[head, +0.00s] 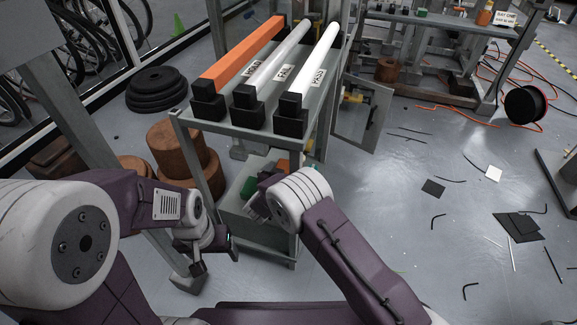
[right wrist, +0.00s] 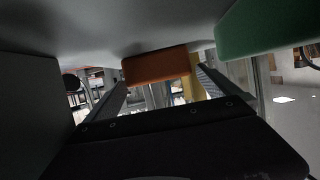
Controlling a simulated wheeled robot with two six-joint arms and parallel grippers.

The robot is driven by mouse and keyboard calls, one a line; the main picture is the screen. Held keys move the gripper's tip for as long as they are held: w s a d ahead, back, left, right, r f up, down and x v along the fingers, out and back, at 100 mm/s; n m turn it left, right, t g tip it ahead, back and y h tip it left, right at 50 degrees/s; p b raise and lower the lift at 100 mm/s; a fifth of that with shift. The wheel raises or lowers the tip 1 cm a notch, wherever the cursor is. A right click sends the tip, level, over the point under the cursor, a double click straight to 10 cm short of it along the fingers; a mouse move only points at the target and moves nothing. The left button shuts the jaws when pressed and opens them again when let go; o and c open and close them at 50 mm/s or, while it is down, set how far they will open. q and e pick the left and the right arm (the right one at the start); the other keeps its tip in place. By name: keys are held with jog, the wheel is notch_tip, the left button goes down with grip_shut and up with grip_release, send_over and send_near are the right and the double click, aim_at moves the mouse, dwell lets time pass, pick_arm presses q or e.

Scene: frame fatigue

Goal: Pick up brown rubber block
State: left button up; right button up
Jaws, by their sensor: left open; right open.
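A brown-orange block (right wrist: 157,66) shows in the right wrist view, ahead of and between the two fingers of my right gripper (right wrist: 162,92). It borders a pale grey surface at the top of that picture. The fingers are spread apart, and I cannot tell whether either touches the block. In the head view, an orange-brown patch (head: 283,165) shows in the grey bin area beyond my right wrist, which hides much of it. My right gripper (head: 252,204) is over the bin there. My left gripper (head: 203,262) is open and empty, left of the bin.
A green block (right wrist: 258,30) is right of the brown one; green also shows in the bin (head: 248,187). A metal rack (head: 215,133) stands above, holding orange, grey and white bars. Wooden rounds (head: 180,150) stand left. Floor at the right has scattered scraps.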

aim_at(287, 170)
jog(key=shift+w+d+f+b, duration=0.3)
jog(key=shift+w+f+b, duration=0.45)
jog(key=shift+b, duration=0.4)
jog(key=shift+w+d, duration=0.15)
jog(key=shift+w, duration=0.45)
pick_arm(q)
jog(key=shift+f, duration=0.7)
pick_arm(e)
jog(key=shift+r, duration=0.2)
jog(key=c, duration=1.5)
jog(key=shift+r, duration=0.1)
